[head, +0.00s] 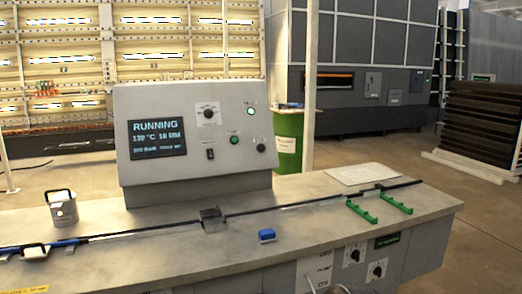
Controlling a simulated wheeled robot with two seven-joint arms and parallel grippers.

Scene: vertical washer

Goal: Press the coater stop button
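A grey control console (195,175) stands on the long grey bench. Its dark screen (157,138) reads "RUNNING" with a temperature and a size in mm. Right of the screen are a black rotary knob (208,113), a small black switch (210,154), a green button (234,139), a dark round control (261,148) and a lit green lamp (251,111). The small labels are unreadable, so I cannot tell which control is the stop button. Neither of my grippers can be made out in the head view.
A green drum (288,138) stands behind. Dark stacked slabs (482,125) are at right.

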